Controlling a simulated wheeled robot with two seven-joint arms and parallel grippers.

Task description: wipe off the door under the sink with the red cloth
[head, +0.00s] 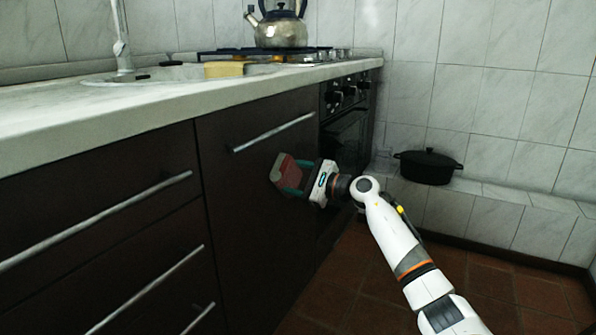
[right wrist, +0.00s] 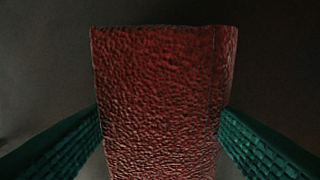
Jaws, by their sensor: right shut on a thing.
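The red cloth (head: 283,170) is a thick folded pad, held in my right gripper (head: 292,178) in front of the dark door (head: 235,185) under the sink. In the right wrist view the cloth (right wrist: 160,95) fills the middle, with a green finger closed on each side. The dark door surface (right wrist: 275,60) lies behind it. The cloth is at or very close to the door, below the right end of its bar handle (head: 274,132); I cannot tell whether it touches. My left gripper is not in view.
The sink (head: 125,78) and a yellow sponge (head: 224,69) are on the counter above. A kettle (head: 280,28) stands on the hob. The oven (head: 345,125) is right of the door. A black pot (head: 428,166) sits on the tiled ledge. Drawers with bar handles (head: 100,218) are at left.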

